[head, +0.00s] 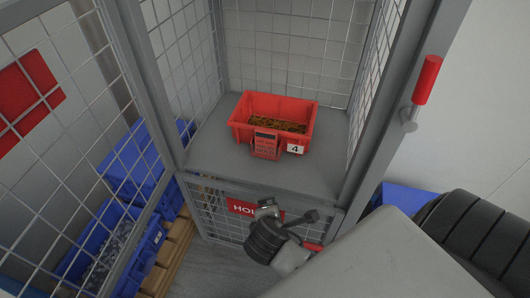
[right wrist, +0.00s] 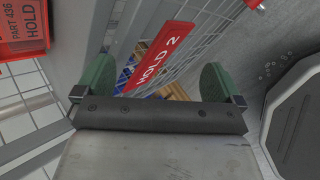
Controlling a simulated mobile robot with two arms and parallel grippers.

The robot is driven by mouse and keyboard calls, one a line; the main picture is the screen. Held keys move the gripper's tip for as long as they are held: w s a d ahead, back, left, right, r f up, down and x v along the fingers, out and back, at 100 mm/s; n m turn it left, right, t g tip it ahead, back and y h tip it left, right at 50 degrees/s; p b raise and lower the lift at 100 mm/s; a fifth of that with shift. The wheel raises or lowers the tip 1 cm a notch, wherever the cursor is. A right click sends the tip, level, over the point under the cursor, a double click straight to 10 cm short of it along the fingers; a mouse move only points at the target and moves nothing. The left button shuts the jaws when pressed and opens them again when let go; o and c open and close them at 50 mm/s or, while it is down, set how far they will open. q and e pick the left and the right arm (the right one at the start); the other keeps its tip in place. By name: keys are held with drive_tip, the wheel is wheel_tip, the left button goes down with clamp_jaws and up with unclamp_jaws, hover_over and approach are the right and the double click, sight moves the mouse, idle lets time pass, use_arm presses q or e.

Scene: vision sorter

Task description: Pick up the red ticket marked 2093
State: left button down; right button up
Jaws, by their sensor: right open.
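A red ticket (head: 265,145) hangs on the front of a red bin (head: 242,108) on the cage shelf. Its print is too small to read in the head view. In the right wrist view a red ticket (right wrist: 24,26) at the upper left reads "PART 436 HOLD"; its upper part is cut off and 2093 cannot be seen. My right gripper (head: 289,212) is below and in front of the shelf edge, apart from the ticket. In the right wrist view its green-padded fingers (right wrist: 158,78) are spread with nothing held between them. My left gripper is out of view.
The bin holds brown pieces and bears a white "4" label (head: 295,149). A red "HOLD 2" sign (right wrist: 164,57) is on the mesh below the shelf. The cage's open front has frame posts at both sides. Blue crates (head: 145,205) stand at left.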

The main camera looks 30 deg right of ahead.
drive_tip(key=w+r+n+t+h, duration=0.2)
drive_tip(key=w+r+n+h, duration=0.2)
drive_tip(key=w+r+n, duration=0.15)
drive_tip(key=n+t+h+b, duration=0.1)
drive_tip(key=n+t+h, duration=0.25)
drive_tip(key=n, duration=0.35)
approach(265, 135)
drive_tip(key=x, duration=0.3)
drive_tip(key=shift+w+d+b, duration=0.2)
drive_tip(key=shift+b, duration=0.2)
drive_tip(key=shift+w+d, duration=0.35)
drive_tip(key=shift+d, duration=0.05)
drive_tip(key=b+x, duration=0.1)
drive_tip(key=x, duration=0.2)
drive_tip(key=shift+w+d+f, duration=0.1)
drive_tip(key=shift+d, duration=0.1)
drive_tip(key=shift+w+d, duration=0.35)
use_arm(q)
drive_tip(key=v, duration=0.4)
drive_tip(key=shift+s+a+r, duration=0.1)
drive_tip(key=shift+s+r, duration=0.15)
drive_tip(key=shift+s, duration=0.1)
use_arm(e)
drive_tip(key=c, duration=1)
